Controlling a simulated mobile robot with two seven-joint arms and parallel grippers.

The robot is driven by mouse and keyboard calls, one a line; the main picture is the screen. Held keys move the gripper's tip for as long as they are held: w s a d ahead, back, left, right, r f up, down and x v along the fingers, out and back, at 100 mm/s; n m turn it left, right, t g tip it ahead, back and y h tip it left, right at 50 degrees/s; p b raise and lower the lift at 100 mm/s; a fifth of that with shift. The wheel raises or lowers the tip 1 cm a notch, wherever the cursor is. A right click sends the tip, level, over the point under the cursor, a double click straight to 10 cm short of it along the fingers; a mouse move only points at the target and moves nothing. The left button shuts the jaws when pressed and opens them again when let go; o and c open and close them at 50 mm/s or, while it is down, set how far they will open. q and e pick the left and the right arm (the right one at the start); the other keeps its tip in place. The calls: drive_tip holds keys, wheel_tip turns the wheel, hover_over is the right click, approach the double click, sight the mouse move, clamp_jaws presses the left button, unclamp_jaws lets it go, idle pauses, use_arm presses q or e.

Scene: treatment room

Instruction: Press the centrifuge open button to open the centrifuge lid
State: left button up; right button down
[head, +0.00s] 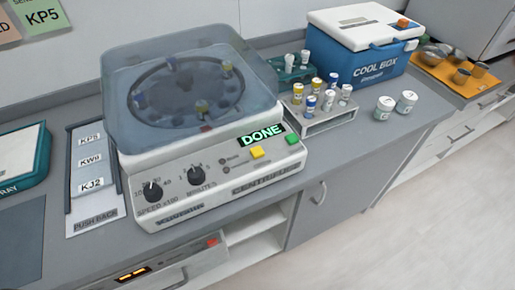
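The centrifuge (205,190) stands on the grey counter with its clear bluish lid (120,75) shut. Through the lid I see the dark round rotor with several capped tubes in it. Its front panel has two black knobs, a lit display (262,137) reading "DONE", a yellow button (257,153) and a green button (292,139). I cannot read a label that says which button is the open button. Neither of my grippers shows in the head view.
Right of the centrifuge, a grey rack (325,122) holds several vials, with a green rack (290,68) behind it. Two white jars and a blue cool box (362,68) stand further right. A labelled sorter (88,165) stands close on the left. The front counter edge is clear.

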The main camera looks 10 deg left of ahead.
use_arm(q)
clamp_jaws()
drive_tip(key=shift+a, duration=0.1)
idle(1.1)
